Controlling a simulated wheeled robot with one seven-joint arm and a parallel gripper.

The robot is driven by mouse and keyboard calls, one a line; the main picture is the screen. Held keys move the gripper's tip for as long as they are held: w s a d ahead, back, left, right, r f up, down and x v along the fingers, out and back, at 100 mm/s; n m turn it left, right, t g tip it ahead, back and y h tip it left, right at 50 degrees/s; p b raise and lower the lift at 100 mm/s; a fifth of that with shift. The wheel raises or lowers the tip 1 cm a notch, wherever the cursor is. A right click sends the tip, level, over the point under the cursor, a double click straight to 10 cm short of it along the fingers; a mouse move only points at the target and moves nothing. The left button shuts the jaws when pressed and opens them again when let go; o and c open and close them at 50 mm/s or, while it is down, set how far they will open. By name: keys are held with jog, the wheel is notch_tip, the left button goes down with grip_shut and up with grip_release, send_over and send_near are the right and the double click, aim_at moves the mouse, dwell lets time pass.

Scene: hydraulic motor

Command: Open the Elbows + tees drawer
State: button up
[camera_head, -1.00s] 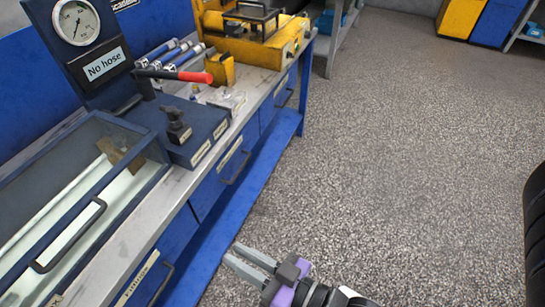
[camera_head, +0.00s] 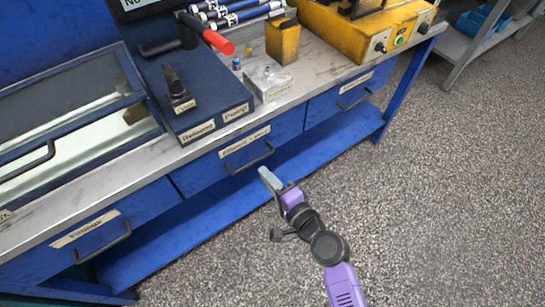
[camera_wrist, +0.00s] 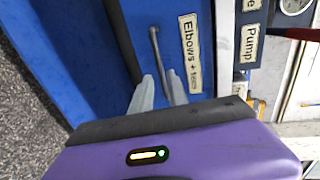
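The Elbows + tees drawer (camera_head: 205,178) is a blue middle drawer under the workbench, and it looks shut. Its label (camera_head: 244,141) is small in the head view but readable in the wrist view (camera_wrist: 191,55). Its dark bar handle (camera_head: 250,161) sits below the label and also shows in the wrist view (camera_wrist: 157,55). My gripper (camera_head: 267,178) is just in front of the handle, slightly right of and below its middle. In the wrist view my gripper's fingers (camera_wrist: 160,84) are apart, with the handle's near end showing between them. I cannot tell whether they touch it.
The Fittings drawer (camera_head: 90,238) is to the left and another drawer (camera_head: 350,95) to the right, both shut. A blue lower shelf (camera_head: 190,235) runs beneath. On the bench are a pump unit (camera_head: 200,105) with a red-tipped lever and a yellow machine (camera_head: 350,30). The floor to the right is clear.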

aim_at(253, 161)
jog(key=x, duration=0.7)
jog(key=shift+w+a, duration=0.1)
jog(key=shift+w, duration=0.1)
jog(key=shift+c, duration=0.2)
grip_shut()
jog(key=shift+f, duration=0.1)
dwell(1.0)
